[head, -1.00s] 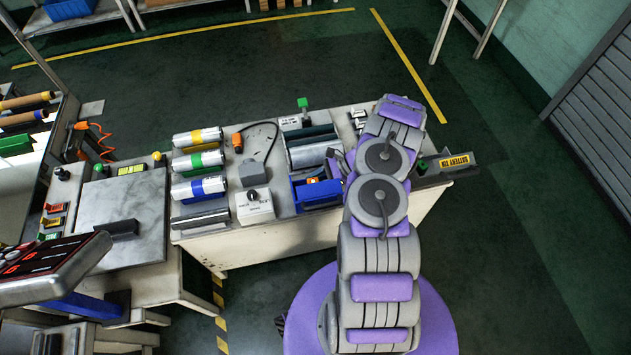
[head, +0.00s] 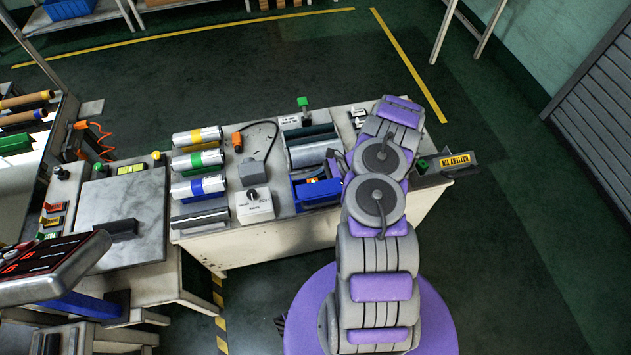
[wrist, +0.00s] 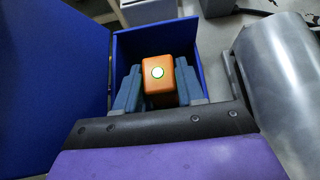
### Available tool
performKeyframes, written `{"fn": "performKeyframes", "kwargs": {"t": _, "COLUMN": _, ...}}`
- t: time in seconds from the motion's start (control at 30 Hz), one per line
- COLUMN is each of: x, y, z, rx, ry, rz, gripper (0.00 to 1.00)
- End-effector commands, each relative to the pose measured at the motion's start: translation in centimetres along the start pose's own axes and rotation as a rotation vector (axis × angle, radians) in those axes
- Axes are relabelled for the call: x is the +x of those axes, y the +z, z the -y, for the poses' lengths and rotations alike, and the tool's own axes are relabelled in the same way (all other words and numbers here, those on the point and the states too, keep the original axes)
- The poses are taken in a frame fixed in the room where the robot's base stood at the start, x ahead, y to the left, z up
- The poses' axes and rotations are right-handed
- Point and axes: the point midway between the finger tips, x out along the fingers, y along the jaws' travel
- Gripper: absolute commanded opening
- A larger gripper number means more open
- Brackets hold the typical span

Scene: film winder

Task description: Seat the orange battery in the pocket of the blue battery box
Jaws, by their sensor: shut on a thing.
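The orange battery (wrist: 158,74) stands between the fingers of my gripper (wrist: 158,88) in the wrist view, with its round pale terminal facing the camera. My gripper is shut on it. The battery is within the walls of the blue battery box (wrist: 127,43); its lower end and the pocket floor are hidden, so I cannot tell how deep it sits. In the head view the blue box (head: 315,199) is on the bench, left of my arm, with a small bit of the orange battery (head: 311,181) showing inside.
A large grey roller (wrist: 285,70) lies close to the right of the box in the wrist view. A white control box with a knob (head: 254,205) stands left of it in the head view. A battery bin (head: 458,161) is at the bench's right end.

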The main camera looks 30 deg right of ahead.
Motion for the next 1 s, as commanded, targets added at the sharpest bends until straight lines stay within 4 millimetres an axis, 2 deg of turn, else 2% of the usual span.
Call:
{"fn": "performKeyframes", "kwargs": {"t": 0.37, "x": 0.47, "y": -0.76, "z": 0.02, "rx": 0.0, "ry": 0.0, "rz": 0.0, "gripper": 0.0}}
{"fn": "performKeyframes", "kwargs": {"t": 0.4, "x": 0.49, "y": -0.79, "z": 0.02, "rx": 0.0, "ry": -0.001, "rz": 0.0, "gripper": 0.39}}
{"fn": "performKeyframes", "kwargs": {"t": 0.7, "x": 0.45, "y": -0.73, "z": 0.03, "rx": 0.0, "ry": 0.0, "rz": 0.0, "gripper": 0.68}}
{"fn": "performKeyframes", "kwargs": {"t": 1.0, "x": 0.21, "y": -0.73, "z": 0.04, "rx": -0.001, "ry": -0.001, "rz": -0.001, "gripper": 0.68}}
